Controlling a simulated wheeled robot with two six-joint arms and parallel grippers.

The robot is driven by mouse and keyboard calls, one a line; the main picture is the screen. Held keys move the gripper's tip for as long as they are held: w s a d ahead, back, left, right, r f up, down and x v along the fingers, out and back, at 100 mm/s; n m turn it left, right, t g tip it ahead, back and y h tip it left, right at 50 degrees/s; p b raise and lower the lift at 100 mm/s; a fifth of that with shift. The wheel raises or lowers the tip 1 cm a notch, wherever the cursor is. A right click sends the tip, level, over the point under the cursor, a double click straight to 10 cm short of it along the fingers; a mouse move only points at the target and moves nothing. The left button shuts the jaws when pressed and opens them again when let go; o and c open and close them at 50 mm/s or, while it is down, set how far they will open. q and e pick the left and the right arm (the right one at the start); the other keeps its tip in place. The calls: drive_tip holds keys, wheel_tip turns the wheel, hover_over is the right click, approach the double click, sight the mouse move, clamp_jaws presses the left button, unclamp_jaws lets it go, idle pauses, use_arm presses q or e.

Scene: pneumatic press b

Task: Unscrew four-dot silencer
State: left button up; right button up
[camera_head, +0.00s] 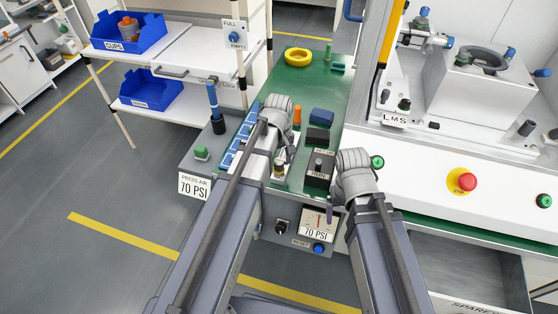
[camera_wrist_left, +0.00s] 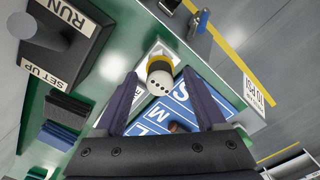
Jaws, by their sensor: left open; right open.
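The four-dot silencer (camera_wrist_left: 159,82) is a small white cylinder with a yellowish band and dark dots on its end face. In the left wrist view it stands between the two purple fingers of my left gripper (camera_wrist_left: 160,90), which is open, with a gap visible around it. In the head view my left gripper (camera_head: 285,158) is over the green table, and its wrist hides most of this spot. My right gripper (camera_head: 330,205) is open, pointing down near the front of the table, mostly hidden by its own arm.
A RUN/SET UP switch box (camera_head: 319,168) and dark blocks (camera_head: 318,136) stand right of my left gripper. A blue lettered board (camera_wrist_left: 186,112) lies beside the silencer. The press (camera_head: 480,80) with a red stop button (camera_head: 467,181) is at right. A yellow ring (camera_head: 298,57) lies behind.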

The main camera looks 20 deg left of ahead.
use_arm(q)
drive_tip(key=shift+f, duration=0.25)
clamp_jaws()
idle(0.5)
drive_tip(key=n, duration=0.6)
drive_tip(key=shift+n, duration=0.3)
drive_tip(key=n, duration=0.5)
drive_tip(key=shift+c, duration=1.6)
unclamp_jaws()
